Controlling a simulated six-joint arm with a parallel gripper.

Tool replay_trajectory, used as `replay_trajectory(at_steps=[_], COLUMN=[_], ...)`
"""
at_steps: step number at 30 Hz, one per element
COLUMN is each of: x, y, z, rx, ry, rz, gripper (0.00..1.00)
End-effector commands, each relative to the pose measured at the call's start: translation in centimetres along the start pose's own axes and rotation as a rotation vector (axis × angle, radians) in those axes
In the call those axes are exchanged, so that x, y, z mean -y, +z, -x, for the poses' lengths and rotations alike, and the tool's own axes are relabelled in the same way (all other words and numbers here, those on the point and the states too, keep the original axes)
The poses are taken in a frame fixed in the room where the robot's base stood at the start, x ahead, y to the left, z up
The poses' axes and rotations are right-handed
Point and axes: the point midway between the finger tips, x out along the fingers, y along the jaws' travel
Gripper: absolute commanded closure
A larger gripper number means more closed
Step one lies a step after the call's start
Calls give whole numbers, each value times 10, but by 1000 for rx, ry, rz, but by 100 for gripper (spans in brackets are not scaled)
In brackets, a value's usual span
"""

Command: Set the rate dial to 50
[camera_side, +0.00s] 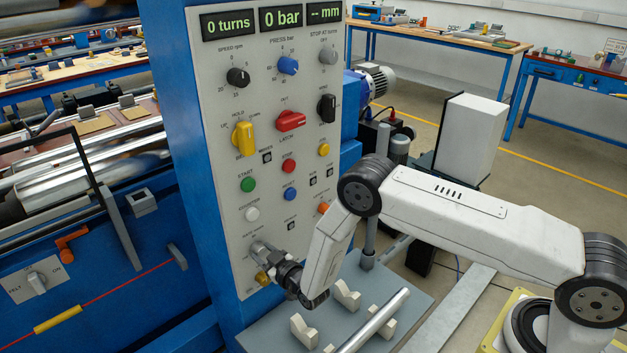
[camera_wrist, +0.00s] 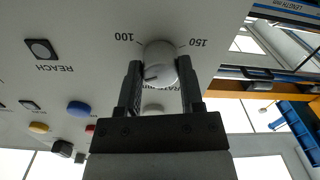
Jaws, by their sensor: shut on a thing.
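My gripper (camera_side: 268,256) reaches the lower part of the grey control panel (camera_side: 222,150). In the wrist view my gripper (camera_wrist: 160,78) has its two dark fingers shut on a round light-grey dial (camera_wrist: 159,60), one finger on each side. The marks 100 and 150 show on the panel to either side of the dial. A short dark line shows on the dial's face, toward its left side. The wording beside the dial is partly hidden, so its name and exact setting cannot be read. In the side view my gripper mostly covers this dial.
Above my gripper are a white button (camera_side: 252,214), a green start button (camera_side: 248,184) and a yellow selector (camera_side: 243,139). An orange button (camera_side: 323,208) is to the right. Below, a grey shelf (camera_side: 410,300) carries cream V-blocks (camera_side: 346,294) and a metal rod (camera_side: 375,322).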

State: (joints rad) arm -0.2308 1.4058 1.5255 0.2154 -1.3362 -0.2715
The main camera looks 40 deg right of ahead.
Motion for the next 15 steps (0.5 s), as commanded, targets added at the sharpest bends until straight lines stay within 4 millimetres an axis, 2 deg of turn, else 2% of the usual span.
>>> replay_trajectory(at_steps=[15], x=[0], y=[0], z=[0], rx=[15], ry=[11], rz=[490], gripper=[100])
